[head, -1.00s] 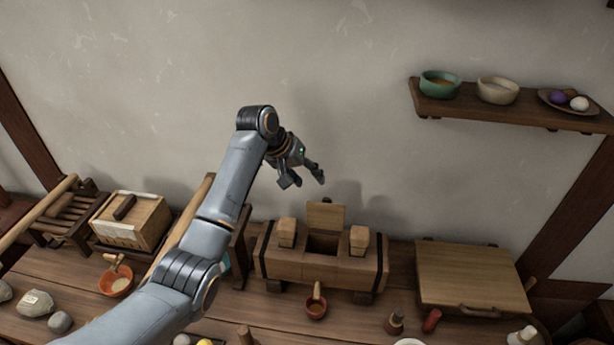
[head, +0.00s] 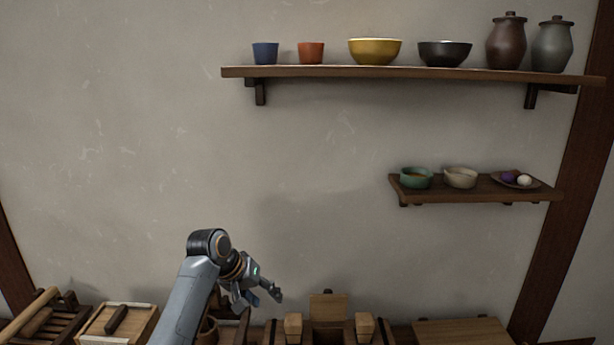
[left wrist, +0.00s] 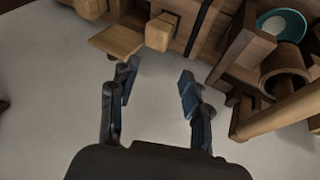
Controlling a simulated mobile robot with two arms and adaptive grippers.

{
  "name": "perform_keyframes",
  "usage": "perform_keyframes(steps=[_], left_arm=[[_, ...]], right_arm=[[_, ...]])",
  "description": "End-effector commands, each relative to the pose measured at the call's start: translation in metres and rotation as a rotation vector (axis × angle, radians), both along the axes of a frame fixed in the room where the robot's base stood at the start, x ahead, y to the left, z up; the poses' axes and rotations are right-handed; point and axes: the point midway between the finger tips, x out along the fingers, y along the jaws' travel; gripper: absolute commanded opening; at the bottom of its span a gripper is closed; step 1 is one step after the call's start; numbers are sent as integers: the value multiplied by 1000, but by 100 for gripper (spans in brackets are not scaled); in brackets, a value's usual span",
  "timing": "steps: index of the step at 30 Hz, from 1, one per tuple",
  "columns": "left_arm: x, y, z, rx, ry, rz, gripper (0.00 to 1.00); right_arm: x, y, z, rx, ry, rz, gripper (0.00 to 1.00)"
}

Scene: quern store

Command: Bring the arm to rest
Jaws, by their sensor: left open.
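My left gripper (head: 264,298) is in front of the pale wall, just left of the raised wooden lid (head: 328,306) of the wooden chest. Its fingers are apart and nothing is between them. In the left wrist view the open gripper (left wrist: 160,72) shows both dark fingers against the bare wall. The raised lid (left wrist: 114,40) is near the left fingertip in that picture; I cannot tell how far apart they are. My right gripper is not in view.
A long shelf (head: 400,72) with cups, bowls and jars is high on the wall. A shorter shelf (head: 480,193) with bowls and a plate is lower right. A wooden box (head: 112,325) stands at the lower left. The wall above my arm is clear.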

Motion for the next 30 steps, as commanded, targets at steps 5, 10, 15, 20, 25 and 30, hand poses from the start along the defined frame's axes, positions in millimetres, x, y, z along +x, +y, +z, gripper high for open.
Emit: perform_keyframes(steps=[5,10,15,20,25,30], left_arm=[[-12,3,-20,15,3,-3,48],[-28,8,-43,35,3,-4,48],[-53,14,-72,61,5,-6,48],[-89,23,-106,98,8,-9,48],[-156,39,-150,159,12,-14,48],[-241,58,-178,234,16,-19,48]], right_arm=[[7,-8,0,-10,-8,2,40],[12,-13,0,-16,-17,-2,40],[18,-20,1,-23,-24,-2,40],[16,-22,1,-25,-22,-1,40],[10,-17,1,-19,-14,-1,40],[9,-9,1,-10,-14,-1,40]])
